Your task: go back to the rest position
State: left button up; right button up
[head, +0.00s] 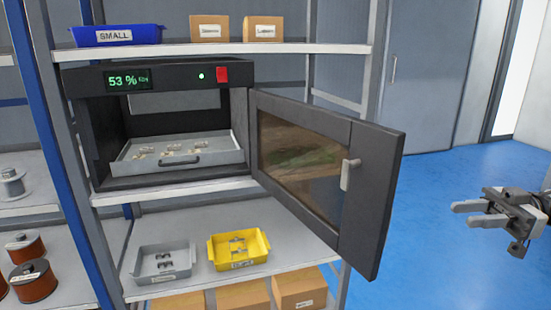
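My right gripper (466,214) is at the right edge of the head view, over the blue floor. Its two fingers are apart with nothing between them. It is to the right of the cabinet door (375,200) and clear of it. The black cabinet (160,75) stands on a shelf with its door swung wide open to the right. A grey tray (200,160) with several small parts is inside it. My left gripper does not show.
The open door, with its handle (349,174), juts out ahead of the rack. A grey bin (163,263) and a yellow bin (239,250) sit on the shelf below. A blue bin (117,35) is above. The blue floor (450,270) at right is free.

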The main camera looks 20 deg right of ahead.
jog(key=w+a+f+m+t+h+p, duration=0.1)
jog(key=w+a+f+m+t, duration=0.3)
jog(key=a+f, duration=0.55)
jog(key=w+a+f+m+t+h, duration=0.1)
jog(key=w+a+f+m+t, duration=0.1)
jog(key=a+f+t, duration=0.75)
jog(key=s+a+f+m+g+h, duration=0.3)
jog(key=s+a+f+h, duration=0.1)
jog(key=s+a+h, duration=0.2)
jog(key=s+a+f+m+g+h+p, duration=0.1)
jog(key=s+a+f+m+g+h, duration=0.2)
jog(key=s+a+h, duration=0.3)
jog(key=s+a+m, duration=0.1)
jog(key=s+a, duration=0.1)
jog(key=s, duration=0.3)
jog(key=shift+f+g, duration=0.35)
